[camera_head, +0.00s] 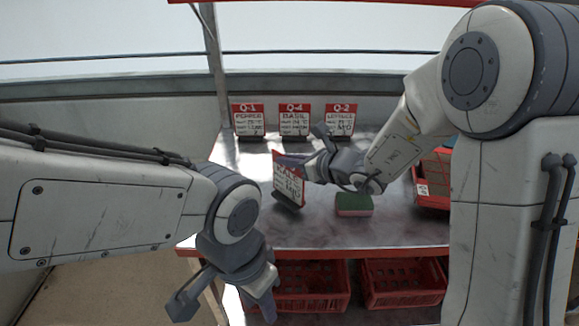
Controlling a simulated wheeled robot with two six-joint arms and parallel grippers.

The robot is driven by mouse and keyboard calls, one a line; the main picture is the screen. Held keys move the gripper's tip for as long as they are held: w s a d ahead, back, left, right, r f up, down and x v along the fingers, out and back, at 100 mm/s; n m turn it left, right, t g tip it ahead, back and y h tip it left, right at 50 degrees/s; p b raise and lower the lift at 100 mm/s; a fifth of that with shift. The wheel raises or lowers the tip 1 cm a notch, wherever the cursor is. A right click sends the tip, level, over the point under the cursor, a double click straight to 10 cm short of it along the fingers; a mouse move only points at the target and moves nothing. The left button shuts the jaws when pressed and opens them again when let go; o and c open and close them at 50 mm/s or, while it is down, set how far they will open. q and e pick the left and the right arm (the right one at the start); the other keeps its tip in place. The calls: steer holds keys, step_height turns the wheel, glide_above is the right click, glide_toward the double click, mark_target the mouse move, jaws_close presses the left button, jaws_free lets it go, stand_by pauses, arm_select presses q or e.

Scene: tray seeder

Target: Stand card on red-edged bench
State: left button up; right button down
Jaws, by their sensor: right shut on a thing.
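A red-topped white card (288,180) with printed text is in my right gripper (306,167), tilted, near the left-middle of the red-edged bench (300,233). The card's dark foot (289,203) is just over or on the bench top; I cannot tell whether it touches. My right gripper is shut on the card's right side. My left gripper (223,302) hangs low in front of the bench, below its red front edge, with its fingers apart and nothing between them.
A green-topped sponge-like block (353,204) lies right of the held card. A red crate (432,201) stands at the right; red crates (403,284) sit below.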

steer(key=shift+f, duration=0.75)
steer(key=shift+f+b, duration=0.2)
steer(key=shift+b, duration=0.1)
steer(key=c, duration=1)
jaws_free()
steer(key=p+v, duration=0.1)
steer(key=v, duration=1.1)
steer(key=shift+r, duration=0.1)
